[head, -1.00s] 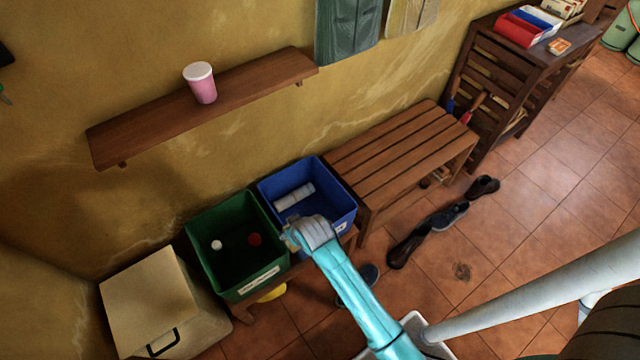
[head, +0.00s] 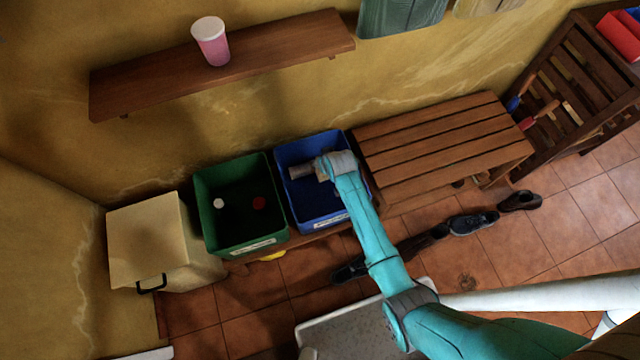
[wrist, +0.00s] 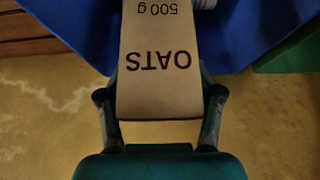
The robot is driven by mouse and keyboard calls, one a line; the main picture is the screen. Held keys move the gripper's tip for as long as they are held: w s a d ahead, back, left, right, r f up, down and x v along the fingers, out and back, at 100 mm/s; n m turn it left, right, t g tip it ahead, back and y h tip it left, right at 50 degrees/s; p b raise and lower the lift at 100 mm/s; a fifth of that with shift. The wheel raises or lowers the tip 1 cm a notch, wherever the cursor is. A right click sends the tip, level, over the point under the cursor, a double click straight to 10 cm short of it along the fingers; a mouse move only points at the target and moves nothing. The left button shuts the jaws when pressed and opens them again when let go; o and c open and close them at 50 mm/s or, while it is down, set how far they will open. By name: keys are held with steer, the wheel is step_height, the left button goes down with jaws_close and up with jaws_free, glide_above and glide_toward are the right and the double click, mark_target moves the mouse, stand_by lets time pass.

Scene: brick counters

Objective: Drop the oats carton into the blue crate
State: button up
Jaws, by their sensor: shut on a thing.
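The oats carton (wrist: 157,60) is a tan box with dark "OATS" and "500 g" lettering, upside down in the wrist view. My gripper (head: 326,167) is shut on it, with one finger on each side. In the head view my gripper is over the blue crate (head: 308,148), and my wrist hides most of the carton. The blue crate stands between the green crate and the slatted bench. Its blue wall also shows behind the carton in the wrist view (wrist: 62,28). I cannot tell how far the carton is above the crate's floor.
A pale cylinder (head: 299,171) lies in the blue crate. The green crate (head: 235,243), holding a white and a red item, stands to its left. A slatted bench (head: 440,135) is to its right. A wall shelf (head: 270,45) with a pink cup (head: 211,42) is above.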

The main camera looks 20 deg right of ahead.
steer(key=shift+f, duration=1)
steer(key=shift+a, duration=0.1)
steer(key=o, duration=1)
steer(key=v, duration=1.2)
